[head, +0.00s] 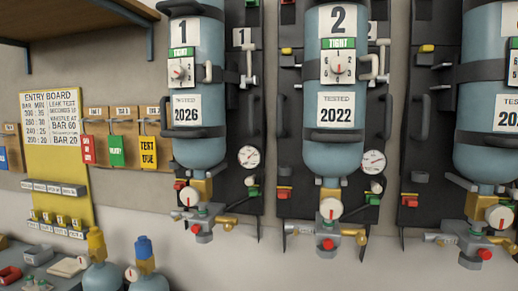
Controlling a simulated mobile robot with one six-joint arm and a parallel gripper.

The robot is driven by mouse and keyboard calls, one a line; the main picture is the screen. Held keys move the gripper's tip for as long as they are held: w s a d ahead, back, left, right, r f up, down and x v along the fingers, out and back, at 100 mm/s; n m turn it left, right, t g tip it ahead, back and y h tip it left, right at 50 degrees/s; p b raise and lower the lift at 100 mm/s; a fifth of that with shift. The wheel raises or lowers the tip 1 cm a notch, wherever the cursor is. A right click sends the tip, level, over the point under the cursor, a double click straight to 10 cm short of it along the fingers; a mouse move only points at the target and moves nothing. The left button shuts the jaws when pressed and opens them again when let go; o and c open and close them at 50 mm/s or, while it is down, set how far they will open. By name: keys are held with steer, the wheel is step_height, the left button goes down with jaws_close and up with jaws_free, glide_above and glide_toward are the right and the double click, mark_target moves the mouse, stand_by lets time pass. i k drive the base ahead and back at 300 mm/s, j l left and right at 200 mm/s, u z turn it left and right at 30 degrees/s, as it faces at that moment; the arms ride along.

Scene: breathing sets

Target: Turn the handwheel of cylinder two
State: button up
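Cylinder two (334,155) hangs upside down on its black backplate in the middle of the head view. It carries a "2" label (338,20), a green "TIGHT" strip (338,43), a dial (342,68) and a "TESTED 2022" label (342,109). Its brass neck and valve (328,232) sit at the bottom, with a white gauge (330,209) in front and a round red knob (327,244) facing me. I cannot tell for sure whether this knob is the handwheel. My gripper is not in view.
Cylinder one (198,115) hangs to the left and a third cylinder (488,120) at the right edge, each with a similar valve. A yellow entry board (51,120) and hanging tags are on the left wall. Two small cylinders (147,268) stand lower left. A shelf (70,25) juts out upper left.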

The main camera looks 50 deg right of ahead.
mark_target(331, 207)
steer(key=z, duration=2.1)
